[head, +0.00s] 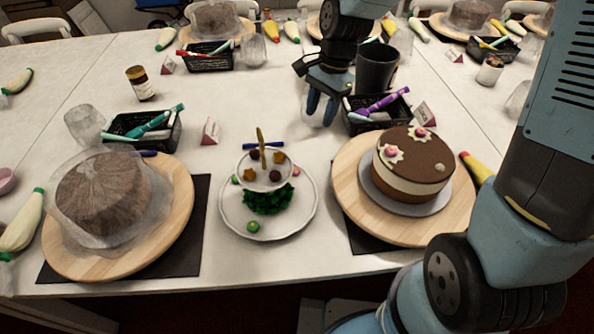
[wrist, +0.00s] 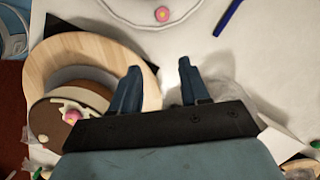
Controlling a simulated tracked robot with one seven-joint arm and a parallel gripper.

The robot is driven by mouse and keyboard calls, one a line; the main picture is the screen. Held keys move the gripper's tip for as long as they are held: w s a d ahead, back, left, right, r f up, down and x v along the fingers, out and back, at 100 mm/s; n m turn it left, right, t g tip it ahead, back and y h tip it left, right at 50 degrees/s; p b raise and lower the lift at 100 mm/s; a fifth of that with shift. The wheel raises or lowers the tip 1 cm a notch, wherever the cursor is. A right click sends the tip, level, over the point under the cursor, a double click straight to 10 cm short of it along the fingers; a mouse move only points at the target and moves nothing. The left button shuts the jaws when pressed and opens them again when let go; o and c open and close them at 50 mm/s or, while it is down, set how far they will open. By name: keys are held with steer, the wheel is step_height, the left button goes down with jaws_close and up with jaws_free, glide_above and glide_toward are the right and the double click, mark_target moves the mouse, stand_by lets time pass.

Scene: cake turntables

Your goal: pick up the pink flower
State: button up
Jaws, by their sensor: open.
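My gripper (head: 322,108) points down over the table, behind the plate and left of the black basket. It is open and empty, its two blue fingers apart in the wrist view (wrist: 160,76).
The cake stands on a round wooden turntable (head: 350,190). A black basket of tools (head: 376,125) and a dark cup (head: 376,68) stand close to my gripper. A three-part tiered stand (head: 265,172) rises from the plate. The left turntable (head: 170,222) holds a wrapped cake (head: 103,193).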

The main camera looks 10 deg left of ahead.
steer(key=a+f, duration=0.3)
steer(key=m+g, duration=0.1)
glide_above(295, 168)
steer(key=w, duration=0.1)
steer(key=f, duration=0.5)
steer(key=d+f, duration=0.1)
steer(key=f, duration=0.2)
steer(key=shift+w+f, duration=0.1)
steer(key=shift+f, duration=0.15)
steer(key=shift+x, duration=2.65)
steer(key=shift+d, duration=0.1)
steer(key=shift+c, duration=0.3)
steer(key=c, duration=0.7)
steer(key=shift+c, duration=0.2)
